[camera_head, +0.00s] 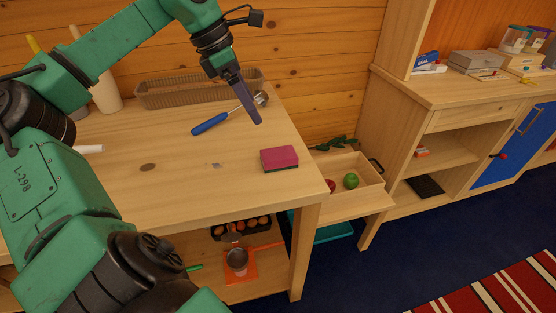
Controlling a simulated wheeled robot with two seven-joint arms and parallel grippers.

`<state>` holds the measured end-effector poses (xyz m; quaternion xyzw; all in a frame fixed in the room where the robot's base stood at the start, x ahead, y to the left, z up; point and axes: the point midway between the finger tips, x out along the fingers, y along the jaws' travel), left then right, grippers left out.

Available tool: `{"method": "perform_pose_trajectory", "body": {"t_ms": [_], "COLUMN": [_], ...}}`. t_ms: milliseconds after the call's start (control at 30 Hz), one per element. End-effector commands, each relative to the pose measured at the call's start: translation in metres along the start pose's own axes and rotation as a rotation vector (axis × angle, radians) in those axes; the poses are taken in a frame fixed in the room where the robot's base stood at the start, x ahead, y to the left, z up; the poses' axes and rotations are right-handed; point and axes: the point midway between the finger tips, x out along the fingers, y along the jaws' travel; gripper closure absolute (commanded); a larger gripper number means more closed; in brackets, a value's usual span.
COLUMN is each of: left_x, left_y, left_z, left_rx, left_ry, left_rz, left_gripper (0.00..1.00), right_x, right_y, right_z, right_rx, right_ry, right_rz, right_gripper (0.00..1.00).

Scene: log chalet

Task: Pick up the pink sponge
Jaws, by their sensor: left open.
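The pink sponge (279,158) lies flat on the wooden table (190,187), near its right edge. Its upper side is pink and a darker layer shows along its lower edge. My left gripper (256,120) hangs above the table, up and a little left of the sponge in the picture. It is apart from the sponge and open, with nothing seen in it; its fingers overlap in this view. My right gripper is not in view.
A blue-handled tool (211,123) lies left of the sponge, with a wicker basket (180,94) behind. Right of the table, a wooden box (371,170) holds a green fruit (351,181). The table is clear around the sponge.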

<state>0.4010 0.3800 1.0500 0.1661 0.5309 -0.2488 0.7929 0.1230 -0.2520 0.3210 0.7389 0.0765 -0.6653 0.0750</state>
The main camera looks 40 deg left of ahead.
Motion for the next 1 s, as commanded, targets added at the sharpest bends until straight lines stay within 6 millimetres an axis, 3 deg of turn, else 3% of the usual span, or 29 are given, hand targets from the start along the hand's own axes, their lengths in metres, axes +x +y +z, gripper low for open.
{"method": "perform_pose_trajectory", "body": {"t_ms": [67, 200, 433, 767, 867, 1000], "left_x": [0.012, 0.024, 0.082, 0.132, 0.143, 0.154], "left_y": [0.0, 0.0, -0.001, -0.007, -0.006, -0.006], "left_z": [-0.005, -0.005, -0.004, -0.001, 0.001, -0.001], "left_rx": [0.0, 0.0, 0.0, 0.0, -0.002, -0.001], "left_ry": [0.0, 0.001, 0.0, 0.002, -0.005, -0.003], "left_rz": [0.001, -0.001, -0.005, -0.008, -0.007, -0.002], "left_gripper": [0.0, 0.0, 0.0, 0.0, 0.0, 0.0], "right_x": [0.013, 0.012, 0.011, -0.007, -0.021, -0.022], "right_y": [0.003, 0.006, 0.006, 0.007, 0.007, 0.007], "right_z": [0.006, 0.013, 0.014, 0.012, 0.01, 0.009], "right_rx": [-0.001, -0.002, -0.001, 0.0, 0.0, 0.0], "right_ry": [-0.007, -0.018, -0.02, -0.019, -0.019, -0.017], "right_rz": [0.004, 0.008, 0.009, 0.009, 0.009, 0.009], "right_gripper": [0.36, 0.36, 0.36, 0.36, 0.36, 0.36]}}
